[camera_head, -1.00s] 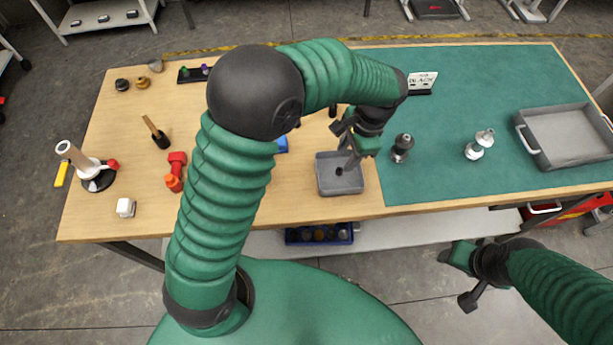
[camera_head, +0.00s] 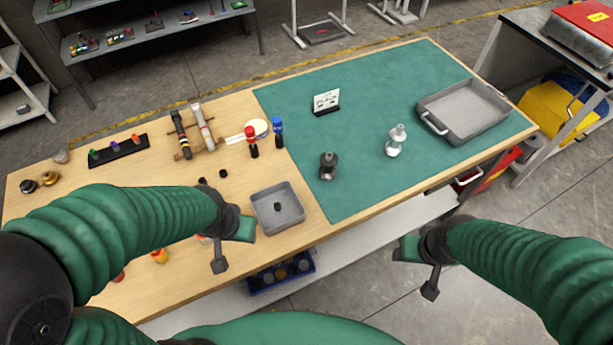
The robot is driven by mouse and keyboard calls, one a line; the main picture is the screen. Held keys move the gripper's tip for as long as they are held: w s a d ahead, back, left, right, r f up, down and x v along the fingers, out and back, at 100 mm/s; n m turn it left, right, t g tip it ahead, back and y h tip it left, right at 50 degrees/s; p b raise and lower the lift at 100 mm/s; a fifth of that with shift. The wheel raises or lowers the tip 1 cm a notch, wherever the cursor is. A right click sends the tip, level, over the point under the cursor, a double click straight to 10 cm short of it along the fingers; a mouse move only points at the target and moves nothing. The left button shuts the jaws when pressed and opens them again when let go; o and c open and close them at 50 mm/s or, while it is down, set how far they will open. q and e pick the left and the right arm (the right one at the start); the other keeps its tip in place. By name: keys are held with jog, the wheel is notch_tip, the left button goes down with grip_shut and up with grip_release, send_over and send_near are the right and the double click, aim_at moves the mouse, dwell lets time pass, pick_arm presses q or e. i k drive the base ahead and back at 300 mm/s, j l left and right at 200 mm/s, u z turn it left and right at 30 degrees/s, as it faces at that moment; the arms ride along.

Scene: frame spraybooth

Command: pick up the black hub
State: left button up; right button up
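A dark stepped round piece (camera_head: 328,166), which looks like the black hub, stands upright on the green mat, left of a similar silver-white piece (camera_head: 396,140). A small dark piece (camera_head: 277,207) lies in the small grey tray (camera_head: 292,219); its kind is too small to tell. My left gripper (camera_head: 233,248) is open and empty, low and just left of the small tray, apart from the hub. My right gripper (camera_head: 417,272) is open and empty in front of the table's front edge, to the right of the hub.
A sign (camera_head: 326,101) stands behind the hub. A large grey tray (camera_head: 465,112) is at the mat's right. The mat around the hub is clear. A blue bin (camera_head: 281,275) sits below the table.

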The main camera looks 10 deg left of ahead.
aim_at(328, 171)
jog(key=i+l+u, duration=0.15)
jog(key=l, duration=0.2)
jog(key=i+l+u, duration=0.15)
jog(key=l, duration=0.25)
jog(key=i+l+u, duration=0.15)
jog(key=l, duration=0.25)
jog(key=i+l+u, duration=0.15)
jog(key=l, duration=0.25)
